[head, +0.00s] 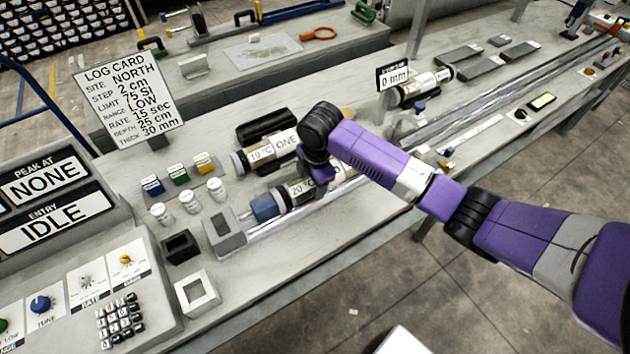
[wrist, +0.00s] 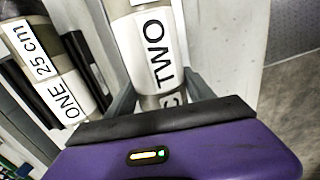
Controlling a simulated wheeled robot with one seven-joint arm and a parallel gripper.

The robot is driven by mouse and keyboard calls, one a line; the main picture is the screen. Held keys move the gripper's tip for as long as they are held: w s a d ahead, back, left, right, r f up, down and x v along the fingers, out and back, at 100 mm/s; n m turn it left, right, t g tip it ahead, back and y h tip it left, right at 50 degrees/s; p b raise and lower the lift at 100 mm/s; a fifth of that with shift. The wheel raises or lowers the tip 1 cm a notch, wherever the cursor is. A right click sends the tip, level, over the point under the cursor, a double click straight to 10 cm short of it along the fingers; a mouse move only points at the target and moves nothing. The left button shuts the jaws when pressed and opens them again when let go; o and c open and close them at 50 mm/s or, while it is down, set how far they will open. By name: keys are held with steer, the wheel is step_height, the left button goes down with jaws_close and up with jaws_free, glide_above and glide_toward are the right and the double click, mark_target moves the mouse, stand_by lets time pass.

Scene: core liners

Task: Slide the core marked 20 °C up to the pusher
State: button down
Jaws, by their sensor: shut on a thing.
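The core marked 20 °C (head: 296,191) lies along the rail in the head view. In the wrist view its label reads TWO (wrist: 155,50). My gripper (head: 322,182) is over this core from above, with its fingers (wrist: 160,98) on either side of it, shut on it. My wrist hides part of the core in the head view. A blue cylinder (head: 264,207), seemingly the pusher, sits at the rail's left end, beside a grey block (head: 224,233). The core's left end is close to it; I cannot tell whether they touch.
Small white-capped jars (head: 190,201) stand left. Another core (head: 425,86) lies farther back by a 0 mm sign (head: 394,76). The rail (head: 410,145) extends right.

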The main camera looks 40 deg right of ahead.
steer(key=shift+w+a, duration=0.2)
steer(key=shift+a, duration=0.6)
steer(key=shift+c, duration=1.3)
jaws_free()
steer(key=shift+a, duration=0.1)
steer(key=shift+d, duration=0.25)
steer(key=shift+r, duration=0.15)
steer(key=r, duration=0.5)
steer(key=s+r+b, duration=0.1)
steer(key=r, duration=0.1)
steer(key=shift+s+a+r, duration=0.1)
steer(key=shift+a+r, duration=0.1)
